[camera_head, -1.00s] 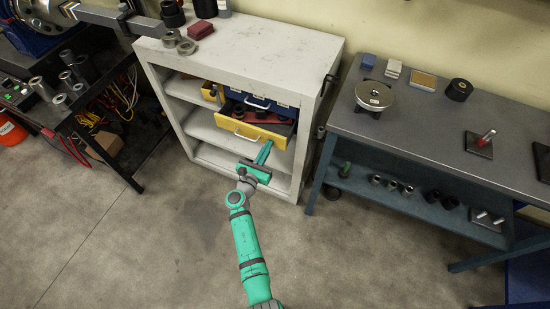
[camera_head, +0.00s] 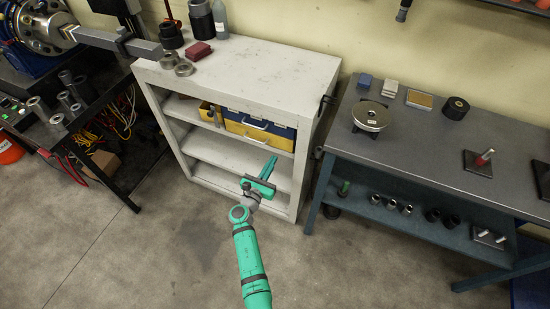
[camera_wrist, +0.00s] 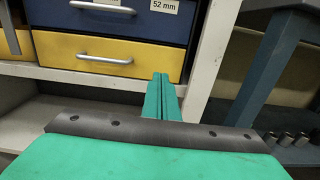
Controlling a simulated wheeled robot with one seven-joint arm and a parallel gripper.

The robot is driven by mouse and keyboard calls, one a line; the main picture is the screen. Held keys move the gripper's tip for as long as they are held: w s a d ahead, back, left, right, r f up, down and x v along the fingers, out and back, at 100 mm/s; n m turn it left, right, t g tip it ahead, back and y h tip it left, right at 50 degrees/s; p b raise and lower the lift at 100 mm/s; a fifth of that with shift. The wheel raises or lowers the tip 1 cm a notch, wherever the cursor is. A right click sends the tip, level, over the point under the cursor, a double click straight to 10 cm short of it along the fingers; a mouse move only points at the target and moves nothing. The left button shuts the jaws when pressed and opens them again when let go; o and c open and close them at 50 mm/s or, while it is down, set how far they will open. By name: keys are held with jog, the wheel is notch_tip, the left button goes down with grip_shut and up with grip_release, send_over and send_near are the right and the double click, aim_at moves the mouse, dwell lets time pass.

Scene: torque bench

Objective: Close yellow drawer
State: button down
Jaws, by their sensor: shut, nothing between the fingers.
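The yellow drawer (camera_head: 259,135) sits under a blue drawer (camera_head: 258,122) in the white shelf unit. It also shows in the wrist view (camera_wrist: 105,58), with a silver bar handle across its front. Its front looks flush with the blue drawer's front, and no drawer interior shows. My gripper (camera_head: 269,165) is in front of the unit, just below and to the right of the yellow drawer in the head view. In the wrist view its green fingers (camera_wrist: 161,95) are together with nothing between them, near the drawer's lower right corner. Contact with the drawer cannot be made out.
The white shelf unit (camera_head: 245,60) has empty lower shelves. A small yellow bin (camera_head: 210,113) stands left of the drawers. A grey bench (camera_head: 420,140) stands to the right, and a black table with pipes (camera_head: 60,150) to the left. The floor in front is clear.

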jog(key=s+a+f+m+g+y, duration=0.1)
jog(key=s+f+m+y, duration=0.15)
jog(key=s, duration=0.65)
jog(key=s+a+f+m+g+y, duration=0.1)
jog(key=s+f+m, duration=0.3)
jog(key=s, duration=0.5)
jog(key=s+a+f+m+g+y, duration=0.1)
jog(key=s+f+m+y, duration=0.2)
jog(key=s, duration=0.7)
jog(key=s+a+r+m+y, duration=0.1)
jog(key=s+r+m, duration=0.45)
jog(key=s, duration=0.35)
jog(key=s+r+m+y, duration=0.1)
jog(key=s+r+m, duration=0.3)
jog(key=s+m, duration=0.3)
jog(key=s+d+r+m+t, duration=0.1)
jog(key=s+r+m, duration=0.2)
jog(key=r, duration=0.4)
jog(key=s+r+m+t, duration=0.1)
jog(key=s+r+m, duration=0.3)
jog(key=r, duration=0.3)
jog(key=shift+s+d+m, duration=0.2)
jog(key=shift+d+m, duration=0.15)
jog(key=shift+m, duration=0.45)
